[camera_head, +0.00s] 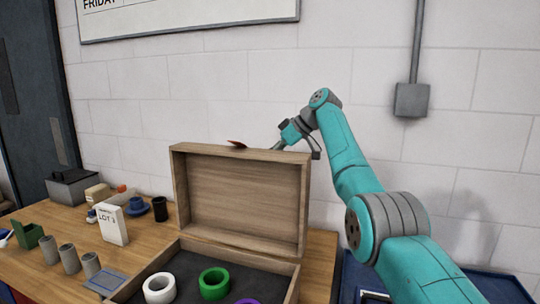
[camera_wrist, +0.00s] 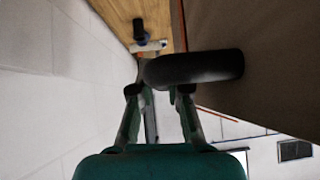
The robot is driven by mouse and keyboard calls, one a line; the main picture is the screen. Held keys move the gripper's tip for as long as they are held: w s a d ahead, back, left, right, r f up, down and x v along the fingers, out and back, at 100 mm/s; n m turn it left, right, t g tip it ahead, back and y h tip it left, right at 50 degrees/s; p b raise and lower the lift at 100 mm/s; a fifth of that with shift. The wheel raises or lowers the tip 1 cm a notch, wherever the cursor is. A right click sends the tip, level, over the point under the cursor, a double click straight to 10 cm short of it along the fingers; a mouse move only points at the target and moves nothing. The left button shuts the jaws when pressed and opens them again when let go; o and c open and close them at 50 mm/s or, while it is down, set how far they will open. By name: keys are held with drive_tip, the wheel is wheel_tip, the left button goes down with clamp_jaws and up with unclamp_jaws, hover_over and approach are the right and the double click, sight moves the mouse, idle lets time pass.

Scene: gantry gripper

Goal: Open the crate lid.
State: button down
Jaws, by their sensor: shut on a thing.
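The wooden crate (camera_head: 170,262) stands open on the table. Its lid (camera_head: 243,200) stands nearly upright at the back, inner face toward the head camera. A small red-brown piece (camera_head: 237,144) shows at the lid's top edge. My gripper (camera_head: 278,149) is at the lid's upper right, its tips partly hidden behind the lid. In the wrist view my gripper (camera_wrist: 160,90) is shut on a dark rounded bar, the lid handle (camera_wrist: 200,67), beside the lid's brown outer face (camera_wrist: 265,85). The exact finger contact is dark and hard to see.
Inside the crate lie a white ring (camera_head: 159,288), a green ring (camera_head: 214,283) and a purple ring (camera_head: 248,301). Left of it stand a white box (camera_head: 113,226), grey cylinders (camera_head: 69,258) and a green bin (camera_head: 28,236). A block wall (camera_head: 225,80) is close behind.

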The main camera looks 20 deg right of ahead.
drive_tip(key=c, duration=1.1)
unclamp_jaws()
drive_tip(key=shift+a, duration=0.1)
drive_tip(key=shift+c, duration=0.2)
drive_tip(key=v, duration=1.2)
